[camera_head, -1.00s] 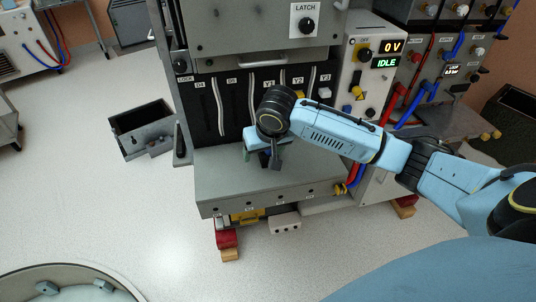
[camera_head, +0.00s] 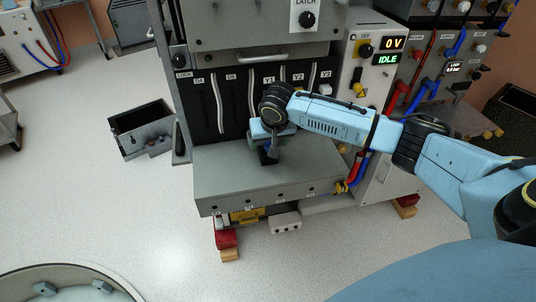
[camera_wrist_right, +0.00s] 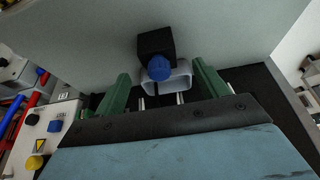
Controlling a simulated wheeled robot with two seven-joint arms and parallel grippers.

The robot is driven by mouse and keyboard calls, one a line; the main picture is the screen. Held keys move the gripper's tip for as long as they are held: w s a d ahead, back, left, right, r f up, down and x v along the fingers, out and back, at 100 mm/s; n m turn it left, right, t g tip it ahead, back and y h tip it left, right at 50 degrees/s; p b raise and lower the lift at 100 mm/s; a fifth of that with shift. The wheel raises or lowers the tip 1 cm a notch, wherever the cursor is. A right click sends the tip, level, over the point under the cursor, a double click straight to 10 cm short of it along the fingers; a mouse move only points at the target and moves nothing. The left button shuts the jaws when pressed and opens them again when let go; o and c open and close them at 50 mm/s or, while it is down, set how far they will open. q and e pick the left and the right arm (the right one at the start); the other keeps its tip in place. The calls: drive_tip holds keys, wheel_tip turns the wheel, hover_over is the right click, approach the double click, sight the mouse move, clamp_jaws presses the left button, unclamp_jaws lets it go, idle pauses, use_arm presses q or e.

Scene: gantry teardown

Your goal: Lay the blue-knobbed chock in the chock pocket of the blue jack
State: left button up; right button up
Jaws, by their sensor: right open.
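The blue-knobbed chock (camera_wrist_right: 156,45) is a black block with a round blue knob. It shows in the right wrist view between and just beyond my right gripper's green fingertips (camera_wrist_right: 160,76). In the head view the chock (camera_head: 267,157) is a small dark block at the grey shelf, below the right gripper (camera_head: 272,148). The right gripper is open, with a finger on either side of the knob and gaps showing. A pale ring-shaped piece sits behind the knob; I cannot tell what it is. I cannot make out the blue jack or its pocket. My left gripper is out of view.
The grey shelf (camera_head: 225,180) is bare around the gripper. The slotted black panel (camera_head: 205,110) stands behind it, with a control panel (camera_head: 372,75) to the right. An open dark bin (camera_head: 140,118) is on the floor at left. Red blocks on wood (camera_head: 227,240) stand under the shelf.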

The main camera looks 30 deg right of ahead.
sight(269, 144)
drive_tip(key=x, duration=0.3)
drive_tip(key=shift+r+b, duration=0.1)
drive_tip(key=shift+b, duration=0.2)
drive_tip(key=shift+w+d+f, duration=0.1)
drive_tip(key=shift+w+f, duration=0.1)
drive_tip(key=shift+f, duration=0.15)
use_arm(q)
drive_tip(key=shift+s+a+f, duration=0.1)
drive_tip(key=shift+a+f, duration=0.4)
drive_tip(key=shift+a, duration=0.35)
use_arm(e)
drive_tip(key=c, duration=1.2)
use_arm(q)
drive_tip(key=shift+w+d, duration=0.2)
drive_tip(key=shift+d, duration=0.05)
use_arm(e)
drive_tip(key=shift+r, duration=0.1)
drive_tip(key=shift+c, duration=0.9)
